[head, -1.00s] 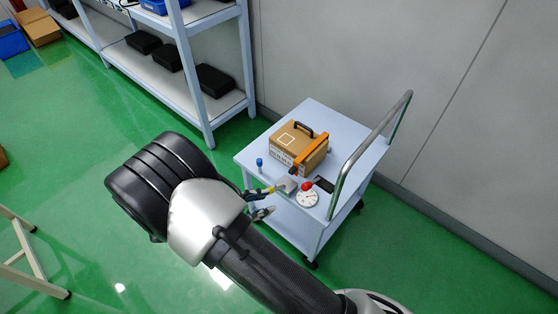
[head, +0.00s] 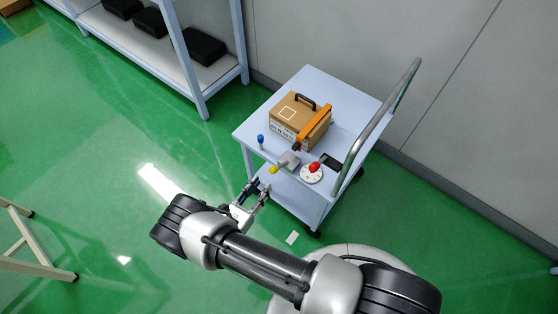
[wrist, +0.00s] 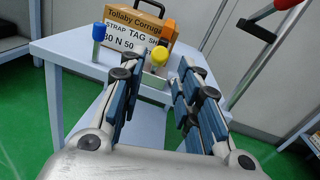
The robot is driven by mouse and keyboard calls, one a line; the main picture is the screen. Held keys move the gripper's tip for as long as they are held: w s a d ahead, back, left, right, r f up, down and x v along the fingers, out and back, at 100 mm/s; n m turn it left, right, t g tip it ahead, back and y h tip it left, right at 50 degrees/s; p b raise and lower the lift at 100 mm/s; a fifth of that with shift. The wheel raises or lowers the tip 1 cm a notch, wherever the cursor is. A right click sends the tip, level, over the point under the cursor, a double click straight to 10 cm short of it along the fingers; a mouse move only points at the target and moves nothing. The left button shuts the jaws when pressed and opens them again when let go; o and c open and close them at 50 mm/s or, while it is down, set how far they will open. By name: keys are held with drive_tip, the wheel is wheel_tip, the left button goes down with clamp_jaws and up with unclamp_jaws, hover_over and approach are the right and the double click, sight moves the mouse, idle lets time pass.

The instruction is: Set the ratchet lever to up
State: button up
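An orange strap (head: 314,124) runs over a brown carton (head: 288,117) on the cart. In front of it a small grey block (head: 289,159) bears an arm with a yellow knob (head: 273,170), which reaches toward the cart's near edge. I cannot tell for sure that this is the ratchet lever. In the wrist view the yellow knob (wrist: 159,55) shows between my fingers, farther off, with the orange strap (wrist: 167,27) behind. My gripper (head: 260,187) is open and empty, off the cart's near edge, apart from the knob.
A blue-topped post (head: 261,139) stands left of the block. The cart's metal handle (head: 386,103) rises at right.

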sight(280, 166)
drive_tip(key=b+x, duration=0.1)
drive_tip(key=x, duration=1.1)
drive_tip(key=shift+w+b, duration=0.1)
drive_tip(key=shift+b, duration=0.2)
clamp_jaws()
